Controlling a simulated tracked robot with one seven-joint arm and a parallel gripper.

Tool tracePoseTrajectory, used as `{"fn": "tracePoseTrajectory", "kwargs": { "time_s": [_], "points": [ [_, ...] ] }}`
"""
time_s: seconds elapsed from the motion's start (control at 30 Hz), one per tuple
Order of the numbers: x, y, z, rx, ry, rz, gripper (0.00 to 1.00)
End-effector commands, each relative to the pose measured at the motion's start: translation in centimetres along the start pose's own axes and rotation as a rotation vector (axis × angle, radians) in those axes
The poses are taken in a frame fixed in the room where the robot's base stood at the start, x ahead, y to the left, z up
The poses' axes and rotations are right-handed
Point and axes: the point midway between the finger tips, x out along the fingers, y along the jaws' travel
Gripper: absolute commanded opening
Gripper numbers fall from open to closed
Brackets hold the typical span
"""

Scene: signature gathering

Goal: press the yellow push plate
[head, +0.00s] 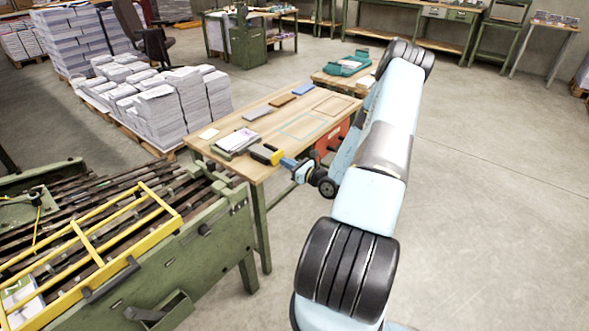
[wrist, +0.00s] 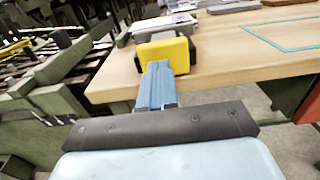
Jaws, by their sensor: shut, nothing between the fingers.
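The yellow push plate (head: 261,152) sits at the near edge of the wooden table, beside a grey block with a sheet-topped stack of paper (head: 238,140). My gripper (head: 284,161) is at its right side, pointing at it. In the wrist view the plate (wrist: 180,50) stands upright just beyond my blue fingers (wrist: 158,68), which overlap its near face. The fingers are shut together with nothing between them. I cannot tell whether the tips touch the plate. Part of its lower face is hidden by the fingers.
The wooden table (head: 225,163) carries several small bars and outlined rectangles. A green machine with a yellow frame (head: 75,229) stands at lower left. Paper stacks (head: 160,110) lie behind on a pallet. The floor (head: 490,200) at right is clear.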

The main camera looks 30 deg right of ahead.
Motion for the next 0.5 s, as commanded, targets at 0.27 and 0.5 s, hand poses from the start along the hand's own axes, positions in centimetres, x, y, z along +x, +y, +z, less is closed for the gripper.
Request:
{"fn": "tracePoseTrajectory", "kwargs": {
  "time_s": [0.27, 0.5],
  "points": [
    [1.28, 0.02, 0.0, 0.0, 0.0, 0.001, 0.0],
    [1.28, 0.02, 0.0, 0.0, 0.0, 0.001, 0.0]
  ]
}}
